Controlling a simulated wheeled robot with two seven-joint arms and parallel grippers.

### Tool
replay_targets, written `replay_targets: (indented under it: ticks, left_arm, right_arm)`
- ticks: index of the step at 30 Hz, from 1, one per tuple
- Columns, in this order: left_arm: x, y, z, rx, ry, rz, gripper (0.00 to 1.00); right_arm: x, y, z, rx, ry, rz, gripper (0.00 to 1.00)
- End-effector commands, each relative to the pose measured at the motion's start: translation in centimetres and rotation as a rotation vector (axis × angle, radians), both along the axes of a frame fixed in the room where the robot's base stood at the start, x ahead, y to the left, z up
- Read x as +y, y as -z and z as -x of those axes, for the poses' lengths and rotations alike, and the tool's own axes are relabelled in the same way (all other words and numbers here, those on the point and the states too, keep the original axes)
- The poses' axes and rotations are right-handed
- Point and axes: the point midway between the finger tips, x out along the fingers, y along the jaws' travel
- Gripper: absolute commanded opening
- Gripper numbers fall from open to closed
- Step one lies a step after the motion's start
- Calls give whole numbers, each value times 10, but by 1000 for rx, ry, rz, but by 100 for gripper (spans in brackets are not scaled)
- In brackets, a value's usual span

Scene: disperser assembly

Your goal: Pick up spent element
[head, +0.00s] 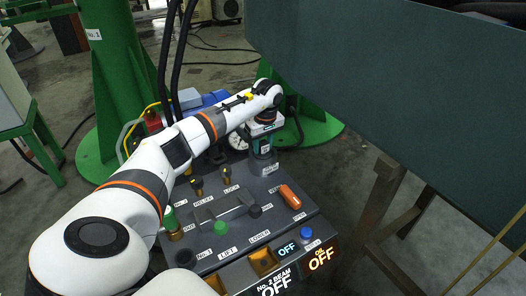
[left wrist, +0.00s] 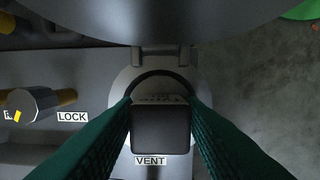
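The part at my left gripper (head: 262,134) appears to be the spent element (head: 263,148), a dark grey piece standing at the back of the control console by the VENT label. In the left wrist view it shows as a dark block (left wrist: 160,128) with a black ring behind it. The two teal fingers of my left gripper (left wrist: 160,104) lie along both its sides, with no clear gap. Whether they press on it I cannot tell. Its lower part is hidden. My right gripper is not in view.
The console (head: 230,222) carries several knobs, levers, an orange handle (head: 290,197) and lit OFF signs (head: 320,258). A large dark-green panel (head: 400,90) stands at the right. A green column (head: 112,70) and black hoses (head: 176,60) are behind my arm.

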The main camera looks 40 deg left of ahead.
Motion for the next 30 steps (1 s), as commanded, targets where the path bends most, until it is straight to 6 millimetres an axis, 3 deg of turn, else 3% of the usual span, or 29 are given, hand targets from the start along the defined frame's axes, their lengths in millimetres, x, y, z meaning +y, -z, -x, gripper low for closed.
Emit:
replay_targets:
  ticks: [1, 6, 17, 20, 30]
  left_arm:
    - [0, 0, 0, 0, 0, 0, 29]
    - [0, 0, 0, 0, 0, 0, 1]
    - [0, -4, 0, -2, 0, 0, 0]
    - [0, -17, -1, -4, -1, -1, 0]
    - [0, -84, -1, -4, 0, 0, 0]
  right_arm:
    - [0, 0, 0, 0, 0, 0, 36]
    - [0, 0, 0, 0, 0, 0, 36]
    - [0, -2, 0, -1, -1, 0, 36]
    - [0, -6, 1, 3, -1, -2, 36]
    - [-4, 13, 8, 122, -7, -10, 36]
